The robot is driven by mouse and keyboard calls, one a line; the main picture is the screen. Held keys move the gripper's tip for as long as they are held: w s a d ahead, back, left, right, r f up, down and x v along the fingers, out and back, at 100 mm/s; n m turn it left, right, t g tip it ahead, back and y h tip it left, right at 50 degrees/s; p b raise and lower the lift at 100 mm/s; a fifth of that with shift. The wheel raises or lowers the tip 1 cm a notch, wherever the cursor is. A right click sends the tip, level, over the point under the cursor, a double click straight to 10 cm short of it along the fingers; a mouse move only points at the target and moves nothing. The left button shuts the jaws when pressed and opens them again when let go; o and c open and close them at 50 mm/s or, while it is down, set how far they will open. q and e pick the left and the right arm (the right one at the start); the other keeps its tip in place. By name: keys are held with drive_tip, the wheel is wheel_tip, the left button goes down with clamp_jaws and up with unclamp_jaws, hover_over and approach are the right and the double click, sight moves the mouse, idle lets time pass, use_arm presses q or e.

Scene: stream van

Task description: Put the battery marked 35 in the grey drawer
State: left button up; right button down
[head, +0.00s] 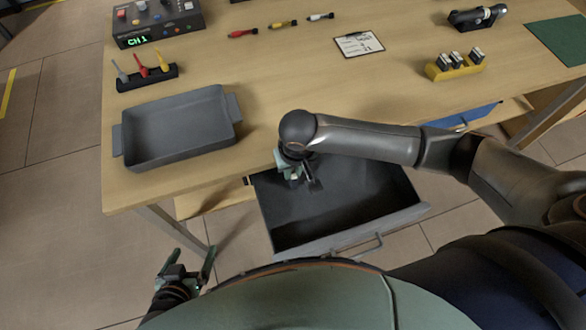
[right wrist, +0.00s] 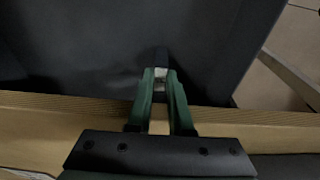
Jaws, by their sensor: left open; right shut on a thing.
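The grey drawer (head: 352,243) is pulled out below the table's front edge, and its dark inside is open to view. My right gripper (head: 308,184) is over the left part of the drawer, near the table edge. It is shut on a small battery (right wrist: 161,76), dark with a pale metallic band, seen between the green fingers in the right wrist view. The battery's marking cannot be read. In that view the dark drawer floor lies beyond the battery; whether they touch cannot be told. My left gripper (head: 188,268) is open and empty, low at left beside the table.
A yellow holder (head: 440,71) with several batteries stands at right on the table. A clipboard (head: 359,44) with writing lies at the back. A grey tray (head: 128,152) sits at left. A blue drawer (head: 470,117) shows under the right edge.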

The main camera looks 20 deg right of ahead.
drive_tip(key=shift+f, duration=0.1)
drive_tip(key=c, duration=0.8)
unclamp_jaws()
drive_tip(key=r, duration=0.4)
drive_tip(key=s+r+p, duration=0.1)
drive_tip(key=r, duration=0.3)
drive_tip(key=r+p, duration=0.1)
drive_tip(key=r, duration=0.3)
drive_tip(key=shift+s+r, duration=0.1)
drive_tip(key=shift+s, duration=0.3)
